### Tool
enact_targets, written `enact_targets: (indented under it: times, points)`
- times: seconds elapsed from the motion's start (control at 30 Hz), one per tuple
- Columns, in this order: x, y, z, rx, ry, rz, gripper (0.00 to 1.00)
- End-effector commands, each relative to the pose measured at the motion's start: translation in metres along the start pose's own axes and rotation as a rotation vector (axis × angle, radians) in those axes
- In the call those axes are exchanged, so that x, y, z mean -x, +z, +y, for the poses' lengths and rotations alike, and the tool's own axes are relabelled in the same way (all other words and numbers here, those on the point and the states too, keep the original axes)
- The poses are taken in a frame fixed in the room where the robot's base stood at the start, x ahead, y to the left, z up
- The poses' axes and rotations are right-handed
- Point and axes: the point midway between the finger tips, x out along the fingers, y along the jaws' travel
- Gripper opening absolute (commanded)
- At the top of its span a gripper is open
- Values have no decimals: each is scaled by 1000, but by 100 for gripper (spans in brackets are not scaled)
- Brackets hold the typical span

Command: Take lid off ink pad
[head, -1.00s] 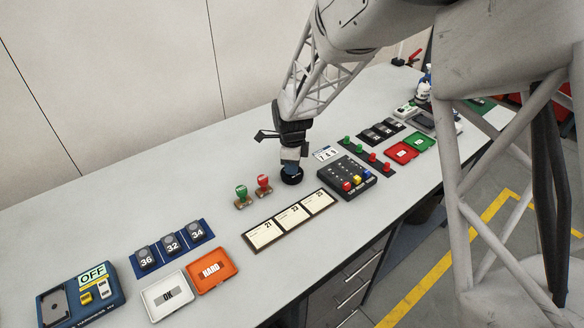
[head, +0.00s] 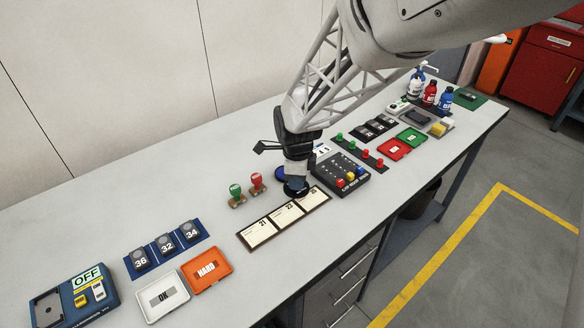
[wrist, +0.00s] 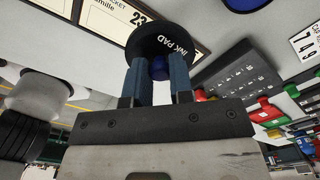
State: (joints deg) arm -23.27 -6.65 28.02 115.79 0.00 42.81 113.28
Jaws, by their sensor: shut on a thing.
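My gripper (head: 297,178) is shut on the blue knob of the round black lid (wrist: 150,42), which is marked INK PAD in the wrist view. My two blue-grey fingers (wrist: 159,72) stand on either side of the knob. In the head view the lid (head: 294,189) is below my fingers, beside the ticket board; whether it touches the table or board is unclear. The ink pad (head: 278,173) shows as a blue disc left of and behind my gripper, uncovered and apart from the lid. Its blue edge also shows in the wrist view (wrist: 243,3).
The ticket board (head: 284,218) lies just in front of the lid. A dark panel with coloured knobs (head: 341,175) is to the right. A green stamp (head: 236,194) and a red stamp (head: 257,182) stand left. The table behind these is clear.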

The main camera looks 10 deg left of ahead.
Motion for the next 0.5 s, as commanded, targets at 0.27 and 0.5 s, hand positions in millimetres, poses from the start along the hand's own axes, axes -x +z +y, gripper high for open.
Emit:
enact_targets:
  times: [0.27,0.5]
  points:
    - [3,-13,31,0,0,0,0]
    - [4,-18,43,0,1,0,0]
